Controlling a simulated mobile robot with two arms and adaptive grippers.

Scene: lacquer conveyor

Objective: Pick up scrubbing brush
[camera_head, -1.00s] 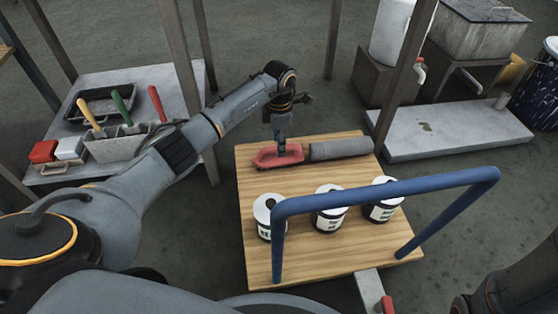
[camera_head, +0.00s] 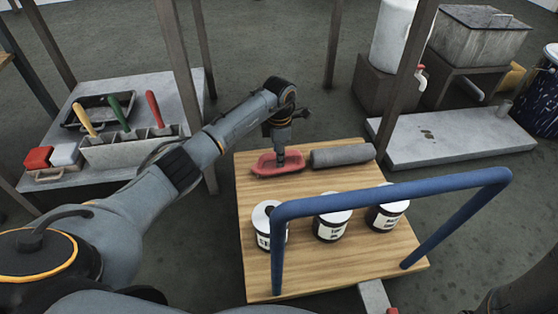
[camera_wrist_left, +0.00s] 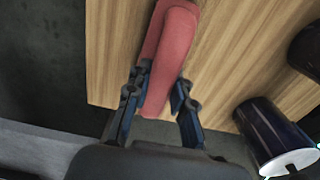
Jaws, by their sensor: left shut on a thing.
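The scrubbing brush (camera_head: 268,164) shows as a red body with a loop-like handle near the back left of the wooden board. My left gripper (camera_head: 280,158) comes down on it from above and is shut on its red handle. In the left wrist view the red handle (camera_wrist_left: 172,50) runs between the two dark fingers of my left gripper (camera_wrist_left: 160,86). The underside of the brush is hidden, so I cannot tell whether it touches the board. My right gripper is not in view.
A grey cylinder (camera_head: 342,155) lies just right of the brush. Several labelled cans (camera_head: 332,228) stand in front, near a blue rail (camera_head: 390,196). The wooden board (camera_head: 330,270) has bare space between. A side table at left holds a trowel box (camera_head: 125,153).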

